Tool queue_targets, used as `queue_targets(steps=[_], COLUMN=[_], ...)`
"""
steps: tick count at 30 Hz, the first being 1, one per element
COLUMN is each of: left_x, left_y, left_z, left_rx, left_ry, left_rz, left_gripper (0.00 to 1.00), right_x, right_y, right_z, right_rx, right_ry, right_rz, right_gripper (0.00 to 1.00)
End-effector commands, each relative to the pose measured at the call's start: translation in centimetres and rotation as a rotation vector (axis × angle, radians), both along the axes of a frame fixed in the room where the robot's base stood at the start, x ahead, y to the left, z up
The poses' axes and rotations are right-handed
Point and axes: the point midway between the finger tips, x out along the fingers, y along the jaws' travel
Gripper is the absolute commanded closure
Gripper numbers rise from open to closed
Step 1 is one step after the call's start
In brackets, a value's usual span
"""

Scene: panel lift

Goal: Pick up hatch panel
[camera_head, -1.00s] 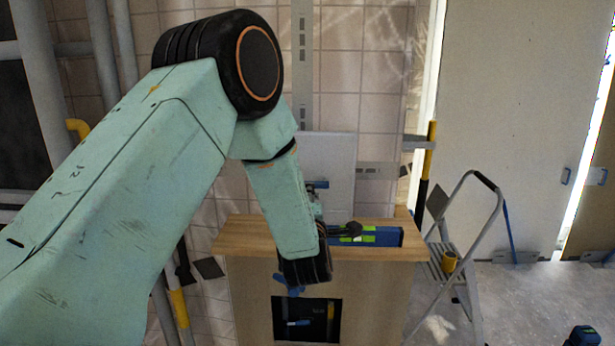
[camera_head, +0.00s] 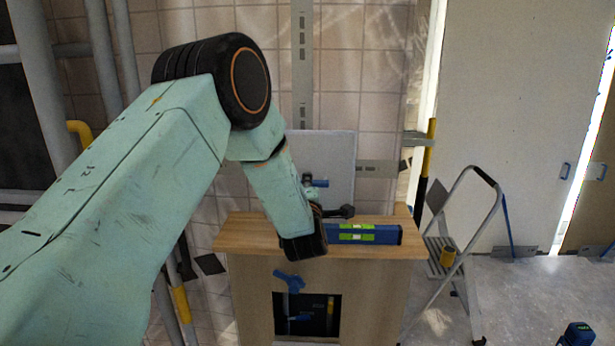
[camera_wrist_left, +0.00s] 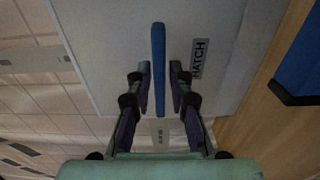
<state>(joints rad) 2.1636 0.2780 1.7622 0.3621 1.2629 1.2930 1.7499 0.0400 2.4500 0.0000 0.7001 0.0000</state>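The hatch panel (camera_head: 335,150) is a pale grey sheet standing upright at the back of the wooden cabinet top, against the tiled wall. In the left wrist view, the panel (camera_wrist_left: 105,45) carries a "HATCH" label and a blue bar handle (camera_wrist_left: 158,50). My left gripper (camera_wrist_left: 160,80) is open, with one finger on each side of the handle's lower part and small gaps visible. In the head view, my left gripper (camera_head: 328,198) is in front of the panel's lower part, by the handle (camera_head: 320,183), partly hidden by my wrist. My right gripper is not in view.
A blue spirit level (camera_head: 385,235) lies on the wooden top (camera_head: 240,232), right of my wrist. A dark opening (camera_head: 328,325) and a blue fitting (camera_head: 288,280) are on the cabinet front. A stepladder (camera_head: 485,235) stands to the right; pipes (camera_head: 105,60) run at left.

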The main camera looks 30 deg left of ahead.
Motion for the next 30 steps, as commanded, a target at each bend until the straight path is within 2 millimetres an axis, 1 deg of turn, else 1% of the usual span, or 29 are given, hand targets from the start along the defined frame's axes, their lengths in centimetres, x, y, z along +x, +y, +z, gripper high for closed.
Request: queue_targets(steps=[1,6,22,23,30], left_x=[0.00,-0.01,0.00,0.10,0.11], left_y=[-0.02,-0.03,-0.04,-0.03,-0.02], left_z=[0.02,0.01,0.02,0.36,0.56], left_rx=[0.000,0.000,0.000,0.004,0.003], left_ry=[0.000,0.000,0.000,-0.008,-0.009], left_rz=[0.000,0.000,-0.001,-0.001,0.000], left_gripper=[0.87,1.00,1.00,1.00,1.00], right_x=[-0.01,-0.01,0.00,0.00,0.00], right_y=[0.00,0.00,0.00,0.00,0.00], right_z=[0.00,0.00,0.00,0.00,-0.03], right_rx=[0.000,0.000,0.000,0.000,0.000], right_ry=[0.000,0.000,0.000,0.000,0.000], right_rz=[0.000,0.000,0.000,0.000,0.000], right_gripper=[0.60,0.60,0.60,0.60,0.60])
